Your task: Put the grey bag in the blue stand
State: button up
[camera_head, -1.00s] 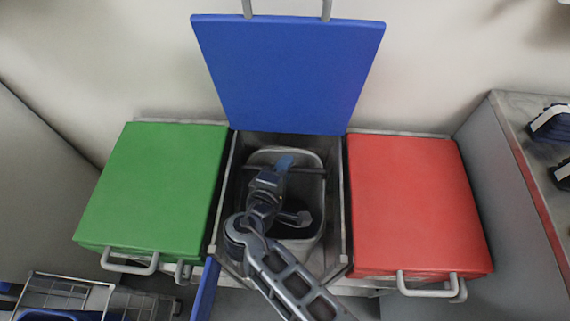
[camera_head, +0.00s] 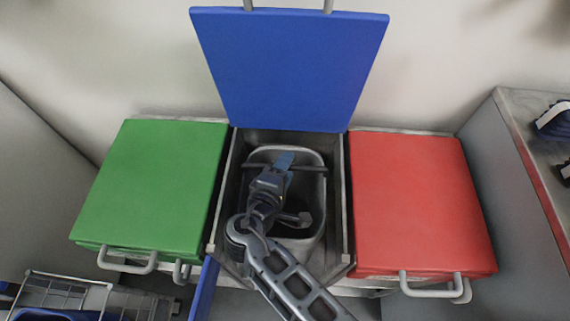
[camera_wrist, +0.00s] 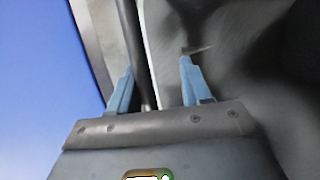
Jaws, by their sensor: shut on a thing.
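The blue stand stands in the middle with its blue lid (camera_head: 290,70) raised against the wall; a blue front panel (camera_head: 205,290) shows at its lower left. The grey bag (camera_head: 310,187) is inside the stand's open frame, upright with its mouth open, and a dark bar crosses its top. My gripper (camera_head: 284,160) reaches down into the bag's mouth and is shut at the bar. In the wrist view, my blue fingers (camera_wrist: 157,68) stand either side of the bar and a fold of the grey bag (camera_wrist: 225,60). My arm hides the bag's front; its bottom is hidden.
A green-lidded stand (camera_head: 155,185) is close on the left and a red-lidded stand (camera_head: 420,205) close on the right, both closed. A wire basket (camera_head: 70,292) is at lower left. A shelf (camera_head: 520,120) with dark items is at the right edge.

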jog(key=o, duration=0.4)
jog(key=shift+s+d+f, duration=0.1)
jog(key=shift+d+f, duration=0.05)
jog(key=shift+f, duration=0.1)
jog(key=shift+c, duration=0.2)
jog(key=shift+r, duration=0.2)
jog(key=v, duration=0.7)
jog(key=shift+s, duration=0.25)
jog(key=shift+r, duration=0.2)
